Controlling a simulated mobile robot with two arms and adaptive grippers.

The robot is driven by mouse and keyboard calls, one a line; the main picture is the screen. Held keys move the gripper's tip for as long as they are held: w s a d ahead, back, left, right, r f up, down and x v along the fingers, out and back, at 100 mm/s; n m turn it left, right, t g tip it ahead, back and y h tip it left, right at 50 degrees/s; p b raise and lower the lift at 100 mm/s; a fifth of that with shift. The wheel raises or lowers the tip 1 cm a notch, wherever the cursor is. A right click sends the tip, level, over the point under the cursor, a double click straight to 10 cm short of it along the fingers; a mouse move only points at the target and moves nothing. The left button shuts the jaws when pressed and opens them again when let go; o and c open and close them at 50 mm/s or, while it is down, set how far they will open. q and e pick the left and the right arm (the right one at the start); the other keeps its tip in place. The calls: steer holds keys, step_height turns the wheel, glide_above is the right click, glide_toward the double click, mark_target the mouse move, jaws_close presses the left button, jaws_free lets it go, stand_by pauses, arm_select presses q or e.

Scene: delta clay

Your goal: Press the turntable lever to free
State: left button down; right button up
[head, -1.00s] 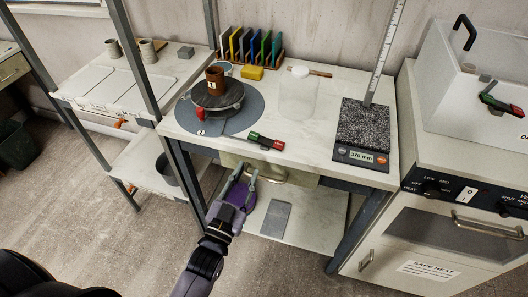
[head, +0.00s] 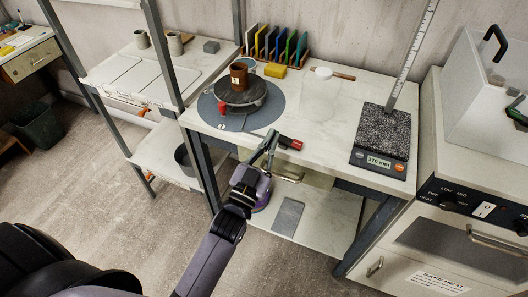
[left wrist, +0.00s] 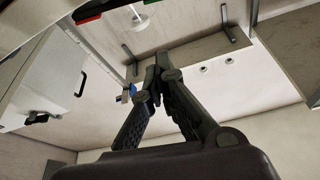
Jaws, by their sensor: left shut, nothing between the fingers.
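The turntable (head: 240,92) stands on a round grey mat on the worktable, with a brown cup (head: 239,74) on it. A small red knob (head: 222,107) shows at its left side. A bar with a red end (head: 290,143) and a green part lies at the table's front edge; I cannot tell whether it is the lever itself or its marking. My left gripper (head: 271,139) is shut and empty at this edge, covering the green part in the head view; contact cannot be told. In the left wrist view its fingers (left wrist: 158,78) meet, below and right of the red-and-green strip (left wrist: 97,9). My right gripper is out of view.
A height gauge (head: 382,140) reading 370 mm stands at the table's right. Coloured tiles in a rack (head: 275,45) and a yellow block (head: 275,71) are at the back. A shelf post (head: 163,52) rises left of the table. The table's middle front is mostly clear.

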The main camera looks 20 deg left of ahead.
mark_target(285, 140)
arm_select(q)
steer(key=shift+w+a+f, duration=0.1)
steer(key=shift+w+f, duration=0.6)
steer(key=shift+w, duration=0.25)
steer(key=shift+w+a+f, duration=0.1)
steer(key=shift+w+f, duration=0.55)
steer(key=shift+w, duration=0.25)
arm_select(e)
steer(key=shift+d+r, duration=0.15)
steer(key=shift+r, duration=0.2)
arm_select(q)
steer(key=shift+f, duration=0.1)
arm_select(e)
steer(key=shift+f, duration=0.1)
